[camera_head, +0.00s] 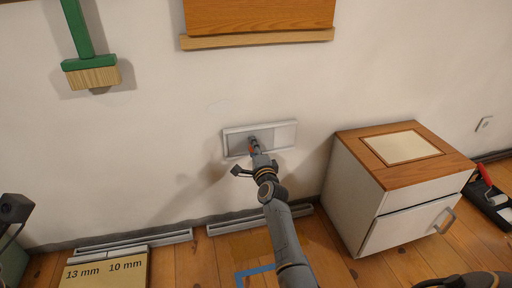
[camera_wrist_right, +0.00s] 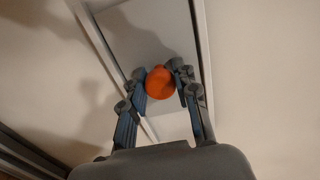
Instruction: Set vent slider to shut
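The vent (camera_head: 285,136) is a pale rectangular frame with a sliding grey panel, low on the white wall in the head view. In the right wrist view, the grey panel (camera_wrist_right: 150,40) sits between pale rails and carries a round orange knob (camera_wrist_right: 160,82). My right gripper (camera_head: 252,141) reaches the left-middle part of the vent. Its fingers (camera_wrist_right: 160,80) are on both sides of the knob and appear closed against it. The gripper hides most of the knob in the head view.
A white cabinet with a wooden top (camera_head: 400,180) stands right of the vent. A green brush (camera_head: 90,68) hangs at upper left; a wooden board (camera_head: 258,40) is above. The wall around the vent is clear.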

